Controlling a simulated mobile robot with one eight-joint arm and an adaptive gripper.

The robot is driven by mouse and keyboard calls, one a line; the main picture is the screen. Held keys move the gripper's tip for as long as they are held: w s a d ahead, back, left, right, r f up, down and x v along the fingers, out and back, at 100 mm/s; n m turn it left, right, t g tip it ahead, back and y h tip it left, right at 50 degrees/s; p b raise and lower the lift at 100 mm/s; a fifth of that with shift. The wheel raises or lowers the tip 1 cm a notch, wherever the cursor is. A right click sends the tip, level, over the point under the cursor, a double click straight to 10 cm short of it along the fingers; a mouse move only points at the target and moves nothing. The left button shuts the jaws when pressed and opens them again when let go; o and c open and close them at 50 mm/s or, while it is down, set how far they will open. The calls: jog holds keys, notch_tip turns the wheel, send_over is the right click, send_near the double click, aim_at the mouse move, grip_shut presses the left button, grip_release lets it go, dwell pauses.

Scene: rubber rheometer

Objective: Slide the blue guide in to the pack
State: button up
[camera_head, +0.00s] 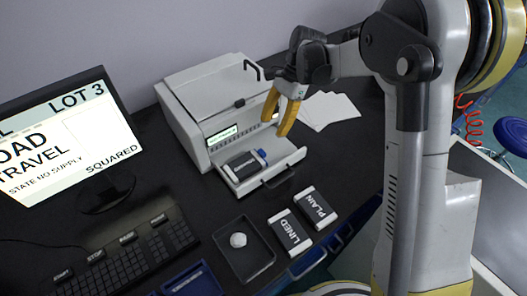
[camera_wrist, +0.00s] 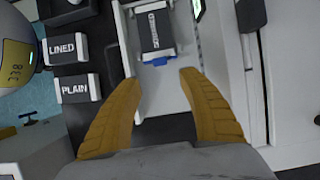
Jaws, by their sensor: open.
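The blue guide (camera_head: 261,154) is on the pulled-out tray (camera_head: 283,161) of the white machine, at the right end of the pack (camera_head: 243,165). The pack is a dark-topped, light-sided box with a small label I cannot read. In the wrist view the blue guide (camera_wrist: 158,61) lies close against the near end of the pack (camera_wrist: 155,30); I cannot tell if a gap is left between them. My gripper (camera_head: 275,127) has yellow fingers, open and empty, above the tray. In the wrist view the fingertips (camera_wrist: 155,78) stand either side of the guide, apart from it.
Packs marked LINED (camera_head: 290,232) and PLAIN (camera_head: 316,207) lie in front of the tray. A dark dish (camera_head: 245,265) holds a pale lump (camera_head: 238,240). The white machine (camera_head: 205,105) stands behind the tray. Papers (camera_head: 328,110), a monitor (camera_head: 65,135) and a keyboard (camera_head: 130,258) are on the table.

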aim_at(263, 151)
jog(key=b+x, duration=0.3)
jog(key=x, duration=0.7)
jog(key=shift+a+f+b, duration=0.1)
jog(key=shift+f+b, duration=0.1)
jog(key=shift+b, duration=0.15)
grip_shut()
